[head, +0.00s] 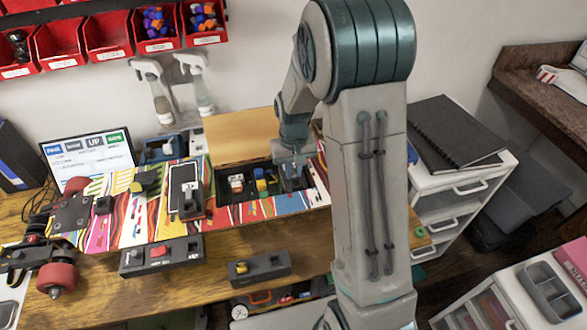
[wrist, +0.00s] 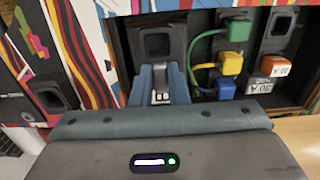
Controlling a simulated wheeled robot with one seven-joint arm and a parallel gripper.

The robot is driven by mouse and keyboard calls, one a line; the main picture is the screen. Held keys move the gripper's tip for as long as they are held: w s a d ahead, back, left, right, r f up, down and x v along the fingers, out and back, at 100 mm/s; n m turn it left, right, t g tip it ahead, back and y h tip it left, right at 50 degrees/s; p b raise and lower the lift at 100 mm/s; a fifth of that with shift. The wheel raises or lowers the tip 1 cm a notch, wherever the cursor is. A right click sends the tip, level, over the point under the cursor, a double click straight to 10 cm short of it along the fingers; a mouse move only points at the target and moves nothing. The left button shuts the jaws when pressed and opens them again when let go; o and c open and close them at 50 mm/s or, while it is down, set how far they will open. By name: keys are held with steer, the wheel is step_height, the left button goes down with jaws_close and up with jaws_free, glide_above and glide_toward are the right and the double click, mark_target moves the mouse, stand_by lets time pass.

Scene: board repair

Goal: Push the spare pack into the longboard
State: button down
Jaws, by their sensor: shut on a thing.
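The longboard (head: 222,217) lies across the bench, brightly striped, with an open dark bay in its deck. My gripper (head: 292,158) reaches down to the bay's right end in the head view. In the wrist view my gripper (wrist: 161,92) is shut, its blue-grey fingers at a dark block with a square recess, apparently the spare pack (wrist: 157,42). This block also shows below my gripper in the head view (head: 294,183). It sits at the bay's end; the fingers hide its near side, so I cannot tell how deep it is.
Beside the block, inside the bay, are green (wrist: 238,31), yellow (wrist: 231,63) and blue (wrist: 225,88) plugs with leads and an orange-and-white fuse (wrist: 274,68). Two dark boxes (head: 160,256) (head: 259,269) lie in front.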

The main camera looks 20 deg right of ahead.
mark_target(294, 173)
steer(key=shift+f+b, duration=0.95)
steer(key=shift+f, duration=0.1)
stand_by(1.5)
steer(key=c, duration=1.1)
jaws_free()
steer(key=shift+o, duration=0.2)
steer(key=shift+r, duration=0.3)
steer(key=shift+r+p, duration=1)
steer(key=shift+r, duration=0.25)
steer(key=shift+r, duration=0.1)
steer(key=shift+r+p, duration=2.05)
steer(key=shift+r, duration=0.9)
